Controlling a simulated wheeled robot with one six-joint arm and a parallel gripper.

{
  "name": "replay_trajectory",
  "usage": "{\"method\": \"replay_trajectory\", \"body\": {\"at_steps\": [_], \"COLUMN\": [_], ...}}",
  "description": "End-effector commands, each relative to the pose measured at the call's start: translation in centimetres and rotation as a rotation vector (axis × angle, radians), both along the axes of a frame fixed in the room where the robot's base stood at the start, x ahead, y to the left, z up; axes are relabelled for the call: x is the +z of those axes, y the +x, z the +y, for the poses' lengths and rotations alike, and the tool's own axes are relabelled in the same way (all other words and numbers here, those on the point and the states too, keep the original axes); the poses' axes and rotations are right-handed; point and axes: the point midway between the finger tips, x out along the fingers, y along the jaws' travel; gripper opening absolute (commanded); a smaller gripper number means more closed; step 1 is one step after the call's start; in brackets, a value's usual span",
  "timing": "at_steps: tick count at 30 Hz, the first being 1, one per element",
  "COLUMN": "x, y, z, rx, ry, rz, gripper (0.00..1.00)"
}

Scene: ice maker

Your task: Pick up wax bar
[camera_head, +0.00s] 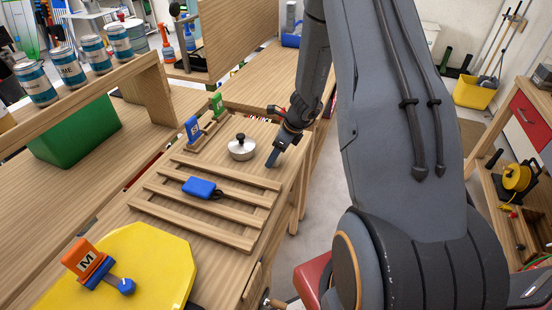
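No thing in view can be surely told as the wax bar. A small blue block (199,187) with a dark cord-like end lies on a slatted wooden rack (150,209) on the near bench. My gripper (272,158) reaches down from the upper right, low over the bench, to the right of a round metal lid (241,150) with a black knob. It is apart from the blue block. Its fingertips are small and seen edge-on, so whether they are parted or hold anything is not clear.
An orange block marked M (86,258) with a blue knob lies on a yellow board (160,270) at front left. Blue (193,130) and green (216,104) pieces stand behind the lid. Cans (70,68) line a raised shelf. My arm hides much of the right side.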

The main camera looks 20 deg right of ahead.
Motion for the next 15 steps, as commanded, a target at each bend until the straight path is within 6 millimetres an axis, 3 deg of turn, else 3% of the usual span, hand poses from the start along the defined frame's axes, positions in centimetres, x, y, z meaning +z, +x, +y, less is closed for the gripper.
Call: {"method": "replay_trajectory", "body": {"at_steps": [4,12,15], "x": [0.01,0.02,0.03], "y": [0.00,-0.01,0.00], "z": [0.00,0.00,0.00], "rx": [0.000,0.000,0.000], "ry": [0.000,0.000,0.000], "rz": [0.000,0.000,0.000], "gripper": [0.57,0.13,0.12]}}
